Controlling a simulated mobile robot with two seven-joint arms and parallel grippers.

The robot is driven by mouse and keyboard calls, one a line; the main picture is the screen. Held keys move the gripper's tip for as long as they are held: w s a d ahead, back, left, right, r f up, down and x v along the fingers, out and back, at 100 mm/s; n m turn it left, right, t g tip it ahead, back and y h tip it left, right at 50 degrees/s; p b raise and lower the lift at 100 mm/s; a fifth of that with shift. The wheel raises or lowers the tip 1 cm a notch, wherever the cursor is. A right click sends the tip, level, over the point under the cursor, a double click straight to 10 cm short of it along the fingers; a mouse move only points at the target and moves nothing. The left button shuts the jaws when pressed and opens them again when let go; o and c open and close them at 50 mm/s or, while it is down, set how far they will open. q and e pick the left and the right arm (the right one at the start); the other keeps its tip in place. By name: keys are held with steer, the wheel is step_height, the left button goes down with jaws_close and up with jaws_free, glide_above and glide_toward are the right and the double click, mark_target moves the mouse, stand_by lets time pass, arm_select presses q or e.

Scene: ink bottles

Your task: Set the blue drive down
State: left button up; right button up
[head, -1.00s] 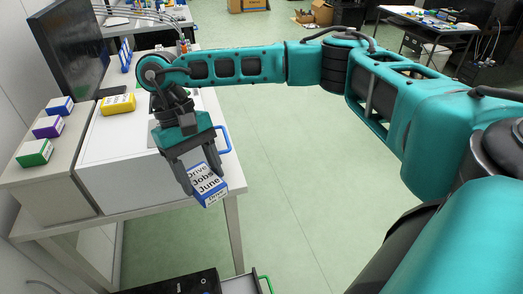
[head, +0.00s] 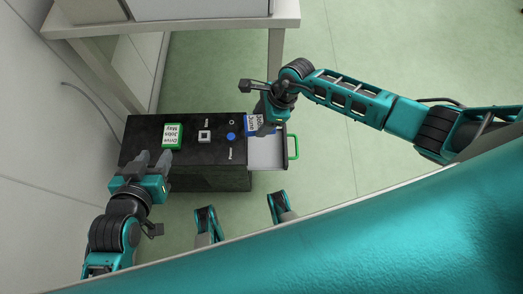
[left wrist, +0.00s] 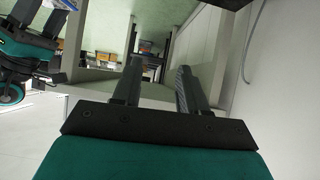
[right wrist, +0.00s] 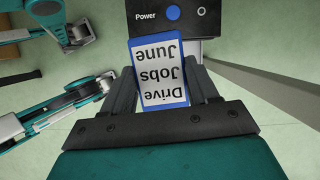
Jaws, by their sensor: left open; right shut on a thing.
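The blue drive (head: 252,124), a blue block with a white label, is in my right gripper (head: 264,126), above or at the open drawer (head: 268,155) of the black box (head: 205,160). In the right wrist view the blue drive (right wrist: 161,72) shows "Drive Jobs June" upside down between the two fingers. I cannot tell whether it touches the drawer. My left gripper (head: 152,160) is open and empty by the left part of the box. Its spread fingers (left wrist: 158,85) show in the left wrist view.
A green drive (head: 172,136) labelled "Drive Jobs May" lies on top of the box. A square button (head: 204,136) and a blue power button (head: 231,136) are beside it. The drawer has a green handle (head: 293,147). A white table (head: 200,22) stands behind; green floor is clear at right.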

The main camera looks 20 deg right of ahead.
steer(key=shift+m, duration=0.6)
steer(key=f, duration=0.2)
steer(key=s+f+b, duration=0.1)
steer(key=f, duration=0.1)
steer(key=shift+d+f, duration=0.1)
steer(key=shift+d, duration=0.05)
step_height(320, 180, down, 12)
steer(key=b, duration=0.6)
steer(key=shift+f, duration=0.25)
steer(key=shift+f+b, duration=0.55)
steer(key=shift+f, duration=0.05)
step_height(320, 180, down, 3)
steer(key=shift+f+b, duration=0.2)
steer(key=shift+b, duration=1)
steer(key=shift+f, duration=0.35)
arm_select(q)
step_height(320, 180, down, 7)
steer(key=w+d, duration=0.1)
steer(key=d, duration=0.1)
steer(key=shift+h, duration=0.4)
steer(key=shift+a+f, duration=0.1)
arm_select(e)
steer(key=o, duration=1.1)
steer(key=shift+f, duration=0.15)
arm_select(q)
steer(key=shift+f, duration=0.1)
